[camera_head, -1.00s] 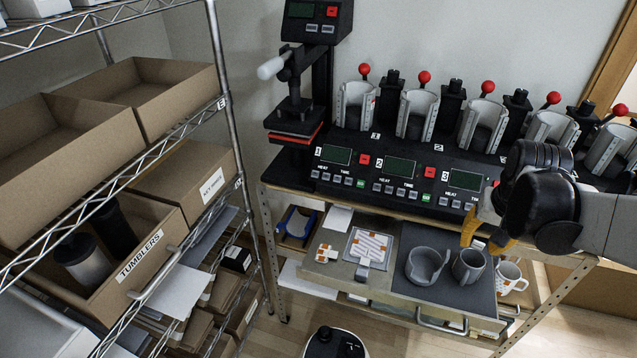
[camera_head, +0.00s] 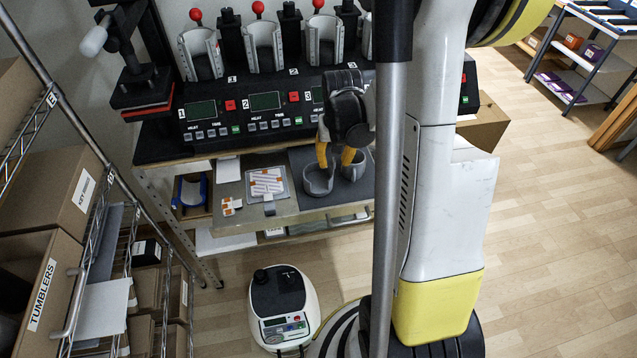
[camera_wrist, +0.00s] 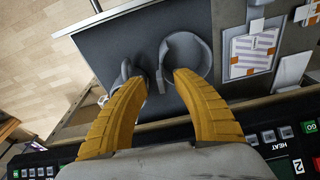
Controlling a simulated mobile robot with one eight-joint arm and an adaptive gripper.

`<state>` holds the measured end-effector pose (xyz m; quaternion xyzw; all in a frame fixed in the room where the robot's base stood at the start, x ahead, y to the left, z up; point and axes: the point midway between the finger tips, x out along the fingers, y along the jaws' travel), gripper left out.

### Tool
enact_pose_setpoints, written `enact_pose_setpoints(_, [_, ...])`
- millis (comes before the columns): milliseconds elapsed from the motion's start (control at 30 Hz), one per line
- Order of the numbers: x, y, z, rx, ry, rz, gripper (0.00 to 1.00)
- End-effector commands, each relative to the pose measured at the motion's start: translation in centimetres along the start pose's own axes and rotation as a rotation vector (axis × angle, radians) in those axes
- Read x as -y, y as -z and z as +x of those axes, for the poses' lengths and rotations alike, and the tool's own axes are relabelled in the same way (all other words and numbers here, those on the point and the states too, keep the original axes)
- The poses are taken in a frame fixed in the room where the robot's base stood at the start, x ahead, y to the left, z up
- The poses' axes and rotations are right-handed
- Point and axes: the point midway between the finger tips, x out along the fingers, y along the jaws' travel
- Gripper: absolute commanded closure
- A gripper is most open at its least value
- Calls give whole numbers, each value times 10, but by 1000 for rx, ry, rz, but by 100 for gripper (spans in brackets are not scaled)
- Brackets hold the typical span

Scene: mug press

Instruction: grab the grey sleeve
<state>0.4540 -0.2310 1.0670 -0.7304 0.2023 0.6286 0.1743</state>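The grey sleeve (camera_head: 318,181), a cup-like shell with a gap in its wall, stands on the dark mat (camera_head: 300,158) of the bench's lower shelf. It also shows in the wrist view (camera_wrist: 200,57). A grey mug (camera_head: 358,168) stands right beside it, at left in the wrist view (camera_wrist: 126,74). My gripper (camera_head: 335,163) points down over the two with its yellow fingers apart and nothing held. In the wrist view (camera_wrist: 159,76), one fingertip overlaps the mug and the other the sleeve's near edge. I cannot tell whether either touches.
A patterned sheet (camera_head: 266,182) and a small printed piece (camera_head: 231,206) lie left of the mat. The press console (camera_head: 250,110) stands behind and above. A wire rack with boxes (camera_head: 55,285) is at left. A white-and-black device (camera_head: 280,303) stands on the floor.

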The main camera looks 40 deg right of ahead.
Motion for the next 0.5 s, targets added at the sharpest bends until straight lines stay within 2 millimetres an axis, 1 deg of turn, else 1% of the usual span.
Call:
enact_pose_setpoints(33, [0,0,8,0,0,-1,66])
enact_pose_setpoints(100, [0,0,13,0,0,-1,66])
enact_pose_setpoints(367, [0,0,14,0,0,-1,67])
enact_pose_setpoints(400, [0,0,13,0,0,-1,80])
enact_pose_setpoints(467, [0,0,13,0,0,-1,98])
enact_pose_setpoints(500, [0,0,13,0,0,-1,100])
